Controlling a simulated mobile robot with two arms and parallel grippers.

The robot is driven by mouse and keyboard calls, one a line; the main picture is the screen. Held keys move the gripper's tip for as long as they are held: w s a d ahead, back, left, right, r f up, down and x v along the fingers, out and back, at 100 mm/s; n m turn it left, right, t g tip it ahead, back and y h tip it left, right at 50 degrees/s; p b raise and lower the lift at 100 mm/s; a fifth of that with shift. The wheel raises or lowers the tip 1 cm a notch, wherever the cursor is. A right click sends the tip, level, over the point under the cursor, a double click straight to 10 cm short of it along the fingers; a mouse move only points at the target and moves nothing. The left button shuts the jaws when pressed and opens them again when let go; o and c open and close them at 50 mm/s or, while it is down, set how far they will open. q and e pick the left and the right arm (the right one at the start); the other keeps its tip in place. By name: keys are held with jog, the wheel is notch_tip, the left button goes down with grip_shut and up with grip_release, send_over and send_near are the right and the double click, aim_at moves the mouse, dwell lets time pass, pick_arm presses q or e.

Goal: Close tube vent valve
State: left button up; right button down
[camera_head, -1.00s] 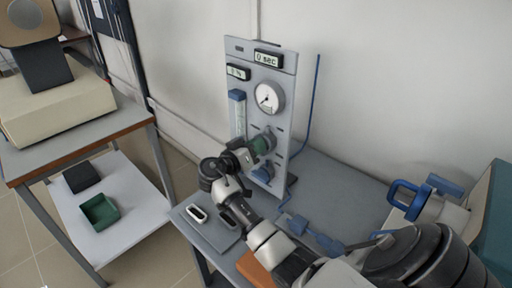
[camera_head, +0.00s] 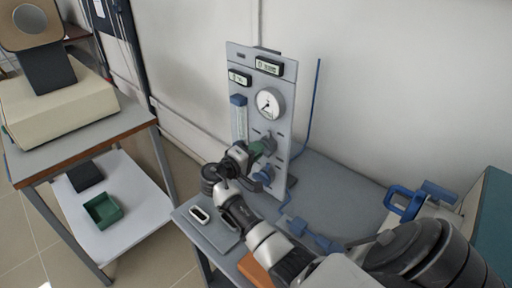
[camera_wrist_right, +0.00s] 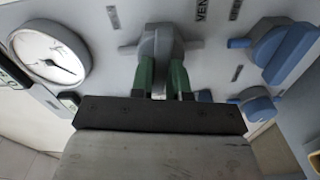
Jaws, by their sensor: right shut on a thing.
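The upright grey panel (camera_head: 285,112) stands on the grey table and carries the valves. In the right wrist view, a grey valve knob (camera_wrist_right: 158,43) sits beside a partly visible label beginning "VEN". My right gripper (camera_wrist_right: 162,70) has its two green fingers on either side of this knob's grip and is shut on it. In the head view my right gripper (camera_head: 257,149) is at the panel's lower middle and largely hides the knob. A blue knob (camera_head: 265,173) is just below it. My left gripper is not in view.
A round gauge (camera_head: 269,103) and a flow tube (camera_head: 239,118) are on the panel. Two more blue knobs, a large one (camera_wrist_right: 277,47) and a smaller one (camera_wrist_right: 257,104), are close to the gripper. Blue tubing (camera_head: 313,100) runs beside the panel. A grey tray (camera_head: 212,226) lies in front.

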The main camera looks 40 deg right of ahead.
jog(key=shift+n+p, duration=0.45)
jog(key=shift+n, duration=0.65)
jog(key=c, duration=1.1)
grip_release()
jog(key=shift+w, duration=0.1)
jog(key=shift+a+f, duration=0.1)
jog(key=shift+a, duration=0.05)
jog(key=s+a+b, duration=0.1)
jog(key=a+b, duration=0.2)
jog(key=a, duration=0.7)
jog(key=shift+a, duration=0.3)
